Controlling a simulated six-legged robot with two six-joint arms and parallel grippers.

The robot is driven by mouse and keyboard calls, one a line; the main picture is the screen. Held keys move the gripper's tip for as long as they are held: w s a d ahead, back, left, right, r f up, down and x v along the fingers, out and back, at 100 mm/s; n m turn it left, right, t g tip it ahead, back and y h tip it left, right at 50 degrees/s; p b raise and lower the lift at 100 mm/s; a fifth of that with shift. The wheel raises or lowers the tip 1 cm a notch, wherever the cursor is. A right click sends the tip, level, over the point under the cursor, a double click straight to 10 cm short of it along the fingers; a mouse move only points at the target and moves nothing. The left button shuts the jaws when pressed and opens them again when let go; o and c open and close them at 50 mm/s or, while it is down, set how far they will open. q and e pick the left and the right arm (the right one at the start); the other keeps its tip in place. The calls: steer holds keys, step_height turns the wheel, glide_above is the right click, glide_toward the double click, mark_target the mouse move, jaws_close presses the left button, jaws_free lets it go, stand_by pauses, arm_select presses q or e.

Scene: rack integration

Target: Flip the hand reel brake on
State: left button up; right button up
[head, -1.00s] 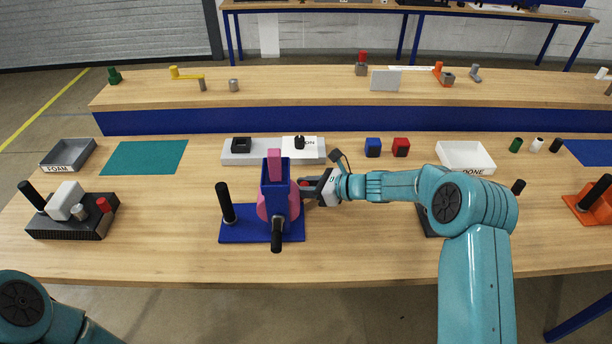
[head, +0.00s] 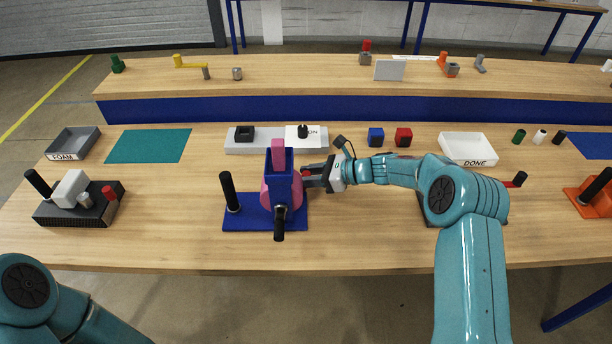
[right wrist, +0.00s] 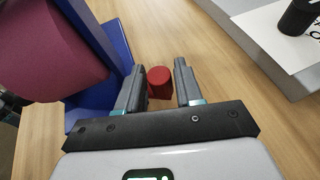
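The hand reel has a blue base and frame (head: 265,218), a pink spool (head: 267,194), a black post and a black crank handle (head: 279,223). A red knob (head: 307,172), apparently the brake's, shows at the reel's right side. My right gripper (head: 310,178) reaches in from the right beside the reel. In the right wrist view, the red knob (right wrist: 160,83) stands between the two fingers (right wrist: 160,88), closer to the left one, with a gap to the right one. What the knob joins is hidden. My left gripper is outside the view; only my left arm shows.
Behind the reel is a light panel (head: 258,148) with black knobs and a white card marked ON. A blue block (head: 375,137) and a red block (head: 403,137) stand right of it. A black device (head: 108,205) is at left. The table front left of the reel is clear.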

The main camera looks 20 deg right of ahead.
steer(key=v, duration=0.6)
steer(key=shift+s+d+r+b, duration=0.2)
steer(key=shift+d+b, duration=0.1)
steer(key=shift+b, duration=0.1)
